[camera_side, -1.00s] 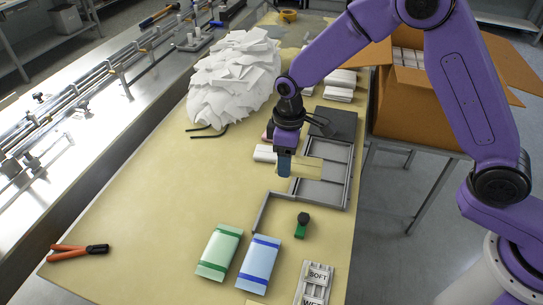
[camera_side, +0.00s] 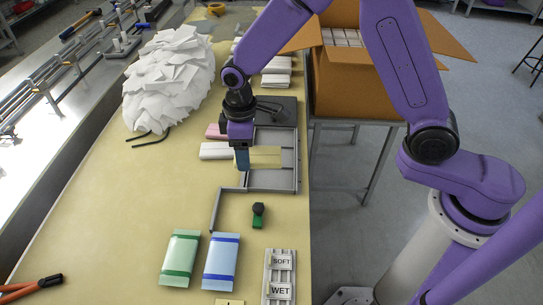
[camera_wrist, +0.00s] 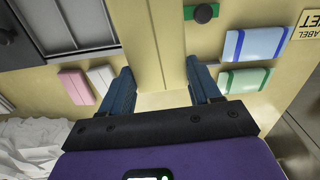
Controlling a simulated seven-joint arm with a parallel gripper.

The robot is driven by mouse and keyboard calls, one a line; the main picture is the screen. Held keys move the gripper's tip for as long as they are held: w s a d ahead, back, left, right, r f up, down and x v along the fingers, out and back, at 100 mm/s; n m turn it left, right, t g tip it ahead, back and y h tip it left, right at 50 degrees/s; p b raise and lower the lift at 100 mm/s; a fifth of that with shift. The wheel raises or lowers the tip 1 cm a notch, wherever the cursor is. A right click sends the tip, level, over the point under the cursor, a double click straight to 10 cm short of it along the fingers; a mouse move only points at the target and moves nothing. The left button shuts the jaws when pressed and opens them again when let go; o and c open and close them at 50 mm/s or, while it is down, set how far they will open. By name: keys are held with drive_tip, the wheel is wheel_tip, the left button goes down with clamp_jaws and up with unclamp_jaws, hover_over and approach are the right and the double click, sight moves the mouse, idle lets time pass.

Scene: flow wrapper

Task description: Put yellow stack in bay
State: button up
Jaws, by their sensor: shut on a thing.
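The yellow stack (camera_side: 266,157) is held in my gripper (camera_side: 242,160), at the left side of the grey tray. In the side view it overlaps the tray's compartments, and its exact height above them cannot be told. In the wrist view the yellow stack (camera_wrist: 148,40) runs up between the two blue fingers (camera_wrist: 163,88). The grey tray (camera_side: 297,160) has divided bays, and several show bare floor. It also shows at the upper left of the wrist view (camera_wrist: 117,25). A thin grey rail (camera_side: 215,208) runs from its near left corner.
A pink stack (camera_side: 215,131) and a white stack (camera_side: 215,150) lie left of the tray. A paper heap (camera_side: 165,80) stands behind left.

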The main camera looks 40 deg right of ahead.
approach(260, 179)
drive_tip(key=shift+f+m, duration=0.4)
drive_tip(key=shift+f, duration=1.45)
drive_tip(key=shift+f, duration=1.4)
idle(0.8)
